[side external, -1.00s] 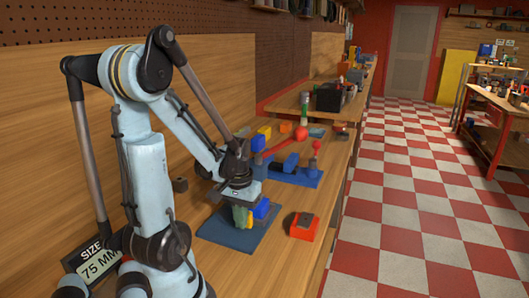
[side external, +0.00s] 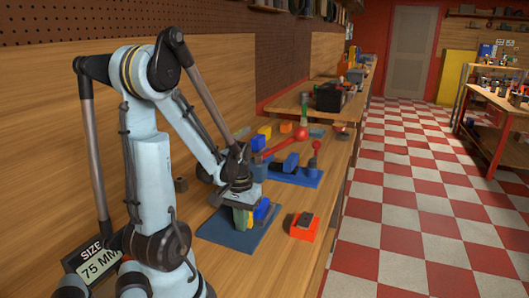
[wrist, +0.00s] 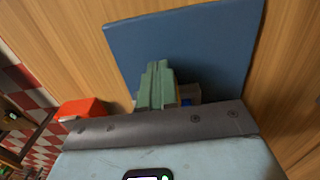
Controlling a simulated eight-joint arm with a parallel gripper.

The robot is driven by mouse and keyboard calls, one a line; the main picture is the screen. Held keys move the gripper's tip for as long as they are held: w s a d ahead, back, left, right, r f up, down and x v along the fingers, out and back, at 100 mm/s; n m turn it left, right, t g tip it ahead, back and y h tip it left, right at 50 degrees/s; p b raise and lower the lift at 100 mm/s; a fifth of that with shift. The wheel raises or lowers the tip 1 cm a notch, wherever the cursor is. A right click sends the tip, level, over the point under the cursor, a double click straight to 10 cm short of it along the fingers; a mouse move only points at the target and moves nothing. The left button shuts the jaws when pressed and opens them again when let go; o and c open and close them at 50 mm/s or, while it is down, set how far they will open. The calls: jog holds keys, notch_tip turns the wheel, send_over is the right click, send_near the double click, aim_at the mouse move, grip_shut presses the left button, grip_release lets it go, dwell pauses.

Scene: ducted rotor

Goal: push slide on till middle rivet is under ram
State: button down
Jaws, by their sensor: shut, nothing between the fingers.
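My gripper (side external: 241,222) is shut, with its green fingers pointing down over the near blue mat (side external: 222,234). In the wrist view the shut green fingers (wrist: 157,85) stand in front of the mat (wrist: 190,45). A blue block (side external: 263,210) is right beside the fingers; I cannot tell whether they touch. A press-like fixture with a blue base (side external: 300,178), a blue block (side external: 290,162) and a red-knobbed upright (side external: 316,147) stands beyond the gripper. A red ball-ended lever (side external: 283,143) is behind it. I cannot make out the slide, rivets or ram with certainty.
An orange-red box (side external: 304,227) with a dark top stands right of the mat near the bench edge; it also shows in the wrist view (wrist: 82,108). A 75 MM size sign (side external: 97,262) stands front left. A black bin (side external: 330,97) is farther back.

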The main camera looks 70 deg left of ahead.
jog(key=shift+w+a, duration=0.15)
jog(key=shift+w+a, duration=0.8)
dwell(0.5)
jog(key=shift+s+d, duration=0.45)
jog(key=shift+r, duration=0.1)
notch_tip(320, 180, up, 8)
dwell(1.0)
jog(key=w+d+r+m+t, duration=0.1)
jog(key=w+d+m+t, duration=0.2)
jog(key=d, duration=0.7)
jog(key=w+d+r+m+t, duration=0.2)
jog(key=w+d+m+t, duration=0.2)
jog(key=d, duration=0.6)
jog(key=shift+w+r+m, duration=0.2)
jog(key=shift+w+m, duration=0.75)
jog(key=shift+m, duration=0.05)
